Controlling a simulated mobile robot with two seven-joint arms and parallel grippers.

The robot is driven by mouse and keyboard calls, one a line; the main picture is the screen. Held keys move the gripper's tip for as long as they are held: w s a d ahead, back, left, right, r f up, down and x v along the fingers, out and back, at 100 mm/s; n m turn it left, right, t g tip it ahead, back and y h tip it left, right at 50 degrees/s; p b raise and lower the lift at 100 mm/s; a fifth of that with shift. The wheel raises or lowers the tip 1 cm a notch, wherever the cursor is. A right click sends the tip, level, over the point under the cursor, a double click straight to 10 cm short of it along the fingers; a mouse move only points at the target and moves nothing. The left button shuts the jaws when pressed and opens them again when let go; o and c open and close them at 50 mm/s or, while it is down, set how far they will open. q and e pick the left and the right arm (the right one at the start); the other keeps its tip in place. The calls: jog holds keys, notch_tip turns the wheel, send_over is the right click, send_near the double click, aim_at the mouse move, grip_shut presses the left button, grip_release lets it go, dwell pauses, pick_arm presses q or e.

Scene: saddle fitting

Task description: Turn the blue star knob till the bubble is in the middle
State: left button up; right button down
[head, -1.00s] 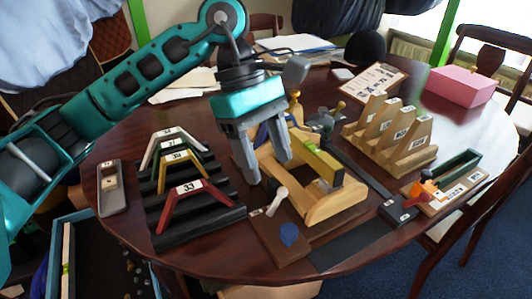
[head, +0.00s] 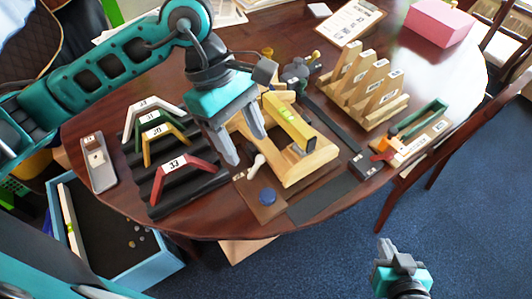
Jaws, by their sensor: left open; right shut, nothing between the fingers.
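The blue star knob (head: 267,196) lies low on a brown board (head: 258,211) at the front of the table. A yellow spirit level (head: 288,122) sits on a light wooden saddle-shaped frame (head: 308,165) behind it. The bubble is too small to make out. My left gripper (head: 244,147) is open, points down and appears above the frame's left side, apart from the knob. My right gripper (head: 388,246) is shut and empty, low at the right, in front of the table edge.
A pale-handled tool (head: 256,166) lies beside the knob. A black rack (head: 185,180) with numbered coloured arches stands left, and a wooden slotted stand (head: 370,95) back right. A small dark block (head: 366,165) and a strip (head: 318,202) lie right of the knob. A blue crate (head: 125,265) is front left.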

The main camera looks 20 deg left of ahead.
aim_at(268, 194)
pick_arm(q)
jog(key=x, duration=1.3)
jog(key=shift+s, duration=0.15)
